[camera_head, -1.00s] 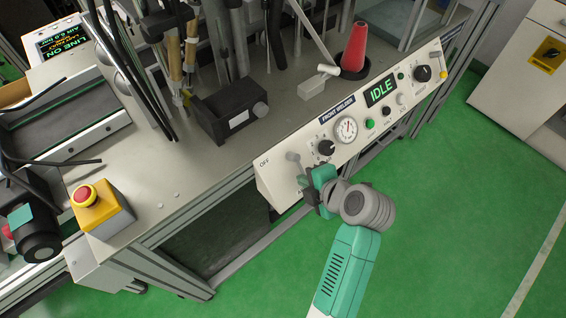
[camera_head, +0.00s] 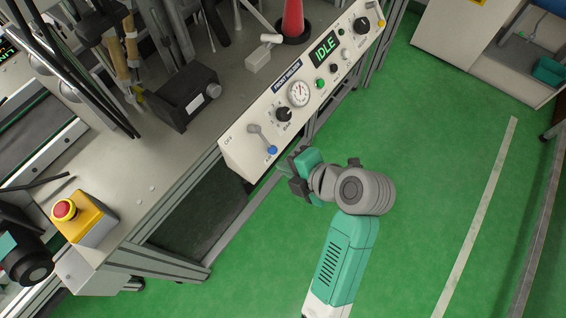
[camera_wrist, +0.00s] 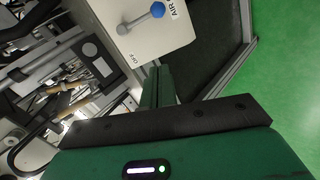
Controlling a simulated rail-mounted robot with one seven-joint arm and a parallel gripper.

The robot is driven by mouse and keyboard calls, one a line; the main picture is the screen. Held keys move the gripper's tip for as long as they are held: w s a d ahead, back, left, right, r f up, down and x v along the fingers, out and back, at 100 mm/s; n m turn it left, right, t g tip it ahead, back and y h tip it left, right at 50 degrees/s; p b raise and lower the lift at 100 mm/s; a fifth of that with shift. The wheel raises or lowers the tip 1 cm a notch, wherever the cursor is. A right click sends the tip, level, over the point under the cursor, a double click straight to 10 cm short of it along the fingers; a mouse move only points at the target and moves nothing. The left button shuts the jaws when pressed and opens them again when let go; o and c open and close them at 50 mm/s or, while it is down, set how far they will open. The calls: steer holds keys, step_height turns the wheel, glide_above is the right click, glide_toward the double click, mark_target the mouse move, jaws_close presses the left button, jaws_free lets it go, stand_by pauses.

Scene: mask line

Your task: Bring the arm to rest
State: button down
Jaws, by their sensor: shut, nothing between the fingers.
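My gripper (camera_head: 293,174) is at the end of my green and grey arm, over the green floor in front of the control panel (camera_head: 238,164) in the head view. It is shut and holds nothing. A gap of floor shows between it and the panel. In the wrist view my gripper's dark and green body fills the bottom. The panel's grey lever with a blue knob (camera_wrist: 157,9) stands near the top there, next to a label starting "AIR". In the head view the same blue knob (camera_head: 272,150) is at the panel's lower left end.
A yellow box with a red button (camera_head: 65,210) stands on the bench's left corner. A red cone (camera_head: 293,18) and a black box (camera_head: 185,97) are farther back. Open green floor (camera_head: 420,180) lies right of my arm.

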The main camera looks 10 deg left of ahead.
stand_by(0.4)
steer(key=w+r+m+t+h, duration=0.1)
steer(key=w+r+m+t, duration=0.15)
steer(key=r, duration=0.35)
steer(key=w+r+m+t+h+p, duration=0.1)
steer(key=r+m+t, duration=0.1)
steer(key=r+m, duration=0.25)
steer(key=w+r+m+t+h, duration=0.1)
steer(key=w+r+m+t, duration=0.1)
steer(key=r, duration=0.4)
steer(key=s+d+r+m+t+h+p, duration=0.15)
steer(key=s+r+m+t, duration=0.35)
steer(key=r, duration=0.8)
steer(key=s+r+m+t+h+p, duration=0.2)
steer(key=s+r+m+t, duration=0.2)
steer(key=r+m, duration=0.55)
steer(key=s+d+r+m+t+h+p, duration=0.15)
steer(key=s+r+m+t, duration=0.25)
steer(key=r, duration=1.1)
step_height(320, 180, up, 34)
steer(key=a+p, duration=0.1)
steer(key=p, duration=3.3)
steer(key=shift+w+p, duration=0.3)
steer(key=shift+w, duration=0.05)
